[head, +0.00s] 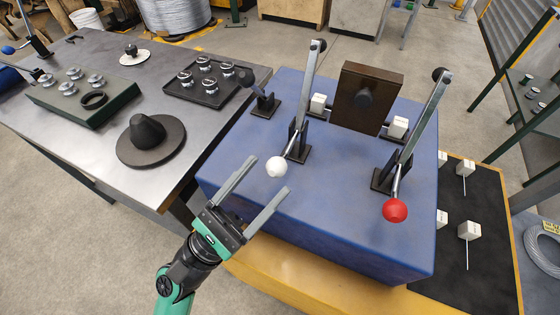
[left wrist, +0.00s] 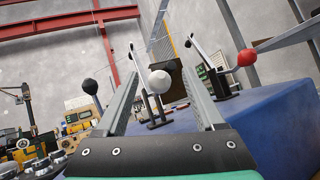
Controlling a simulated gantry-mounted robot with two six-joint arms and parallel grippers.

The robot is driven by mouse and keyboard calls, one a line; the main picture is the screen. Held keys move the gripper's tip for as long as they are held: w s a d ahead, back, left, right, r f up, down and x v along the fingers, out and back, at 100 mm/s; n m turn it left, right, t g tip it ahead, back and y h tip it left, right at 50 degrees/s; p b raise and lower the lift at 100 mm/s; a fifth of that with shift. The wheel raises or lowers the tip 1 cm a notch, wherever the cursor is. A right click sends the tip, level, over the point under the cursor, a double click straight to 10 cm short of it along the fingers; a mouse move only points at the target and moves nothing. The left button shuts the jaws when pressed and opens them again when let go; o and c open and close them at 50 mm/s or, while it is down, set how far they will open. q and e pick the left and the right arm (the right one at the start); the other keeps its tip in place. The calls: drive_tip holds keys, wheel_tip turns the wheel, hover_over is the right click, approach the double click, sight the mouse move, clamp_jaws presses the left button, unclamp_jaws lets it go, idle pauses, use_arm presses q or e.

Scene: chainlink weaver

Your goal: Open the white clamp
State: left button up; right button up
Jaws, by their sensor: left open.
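The white clamp (head: 301,107) stands on a blue block (head: 340,220), its long grey lever raised and tilted. Its white ball (head: 276,167) hangs on a short rod toward the block's front. My left gripper (head: 271,174) is open and empty, with its two long fingers pointing at the ball. In the left wrist view the white ball (left wrist: 159,81) appears between the open fingers (left wrist: 160,50); I see no finger touching it. A similar clamp with a red ball (head: 395,210) stands to the right. My right gripper is out of view.
A brown plate (head: 366,97) with a dark knob stands upright between the clamps, near small white blocks. A small black-handled lever (head: 265,102) stands behind left. A metal table (head: 60,137) with trays is at left, a black mat (head: 480,270) at right.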

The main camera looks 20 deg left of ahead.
use_arm(q)
drive_tip(key=v, duration=0.5)
drive_tip(key=shift+s+a+f+b, duration=0.1)
drive_tip(key=shift+s+b, duration=0.1)
drive_tip(key=shift+b, duration=0.15)
